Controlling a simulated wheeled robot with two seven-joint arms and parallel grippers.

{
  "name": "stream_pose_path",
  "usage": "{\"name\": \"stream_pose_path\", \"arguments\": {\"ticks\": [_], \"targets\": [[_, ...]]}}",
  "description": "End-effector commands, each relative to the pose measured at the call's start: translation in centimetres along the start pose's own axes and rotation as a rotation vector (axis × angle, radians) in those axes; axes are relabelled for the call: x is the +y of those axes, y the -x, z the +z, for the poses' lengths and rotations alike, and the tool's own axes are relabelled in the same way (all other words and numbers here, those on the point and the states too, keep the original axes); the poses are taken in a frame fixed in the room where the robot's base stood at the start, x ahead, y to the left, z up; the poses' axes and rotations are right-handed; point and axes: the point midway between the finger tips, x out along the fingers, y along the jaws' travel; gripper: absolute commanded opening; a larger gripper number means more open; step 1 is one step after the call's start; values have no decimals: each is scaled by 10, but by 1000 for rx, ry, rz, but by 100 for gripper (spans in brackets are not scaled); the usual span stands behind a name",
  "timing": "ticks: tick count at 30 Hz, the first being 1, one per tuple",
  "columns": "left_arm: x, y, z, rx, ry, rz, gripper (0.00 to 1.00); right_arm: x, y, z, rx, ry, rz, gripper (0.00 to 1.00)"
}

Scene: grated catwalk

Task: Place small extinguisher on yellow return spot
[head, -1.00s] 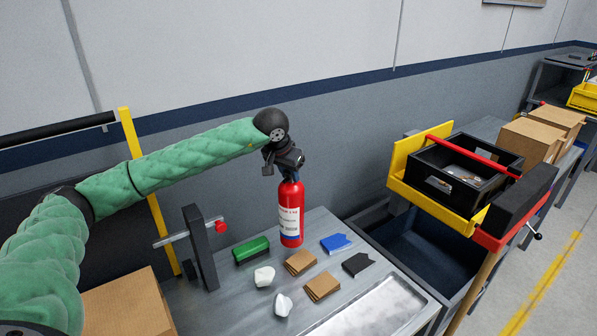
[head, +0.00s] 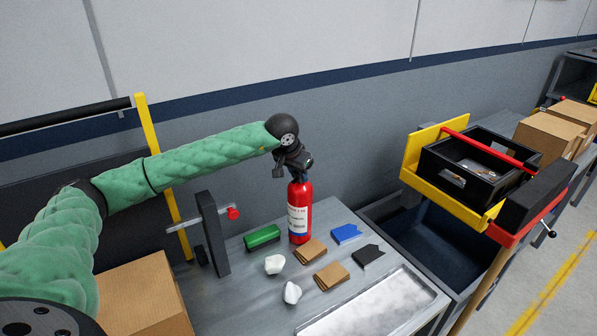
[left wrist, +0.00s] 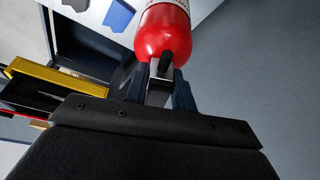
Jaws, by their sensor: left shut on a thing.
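The small red extinguisher (head: 300,213) with a white label is upright over the grey workbench, behind the folded brown pieces. I cannot tell whether its base touches the bench top. My left gripper (head: 297,172) is shut on its black top from above. In the left wrist view the red body (left wrist: 163,38) shows beyond the fingers (left wrist: 160,85). I see no yellow return spot in either view. My right gripper is not in view.
Around the extinguisher on the workbench (head: 235,283) are a green block (head: 262,236), white lumps (head: 274,264), brown pieces (head: 331,276), a blue piece (head: 346,233) and a dark post (head: 213,235). A black bin (head: 460,180) on a yellow holder stands at right.

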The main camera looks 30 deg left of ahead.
Motion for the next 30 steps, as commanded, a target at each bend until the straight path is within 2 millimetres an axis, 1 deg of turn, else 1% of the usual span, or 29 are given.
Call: {"name": "stream_pose_path", "arguments": {"ticks": [1,6,7,9,10,21,23,26,30], "targets": [[0,3,-2,6,0,0,0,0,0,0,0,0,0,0],[0,2,-2,6,0,0,0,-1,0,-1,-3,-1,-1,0],[0,-1,0,0,0,0,29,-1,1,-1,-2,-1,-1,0],[0,-1,0,0,0,0,43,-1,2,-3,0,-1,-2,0],[0,-1,0,0,0,0,47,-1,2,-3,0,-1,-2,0],[0,1,0,-1,0,0,47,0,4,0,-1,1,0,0],[0,7,-1,1,0,-1,47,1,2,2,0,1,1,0],[-1,22,-1,1,-1,-2,47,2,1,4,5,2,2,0],[0,49,-1,2,-2,-1,47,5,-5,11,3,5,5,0]]}}
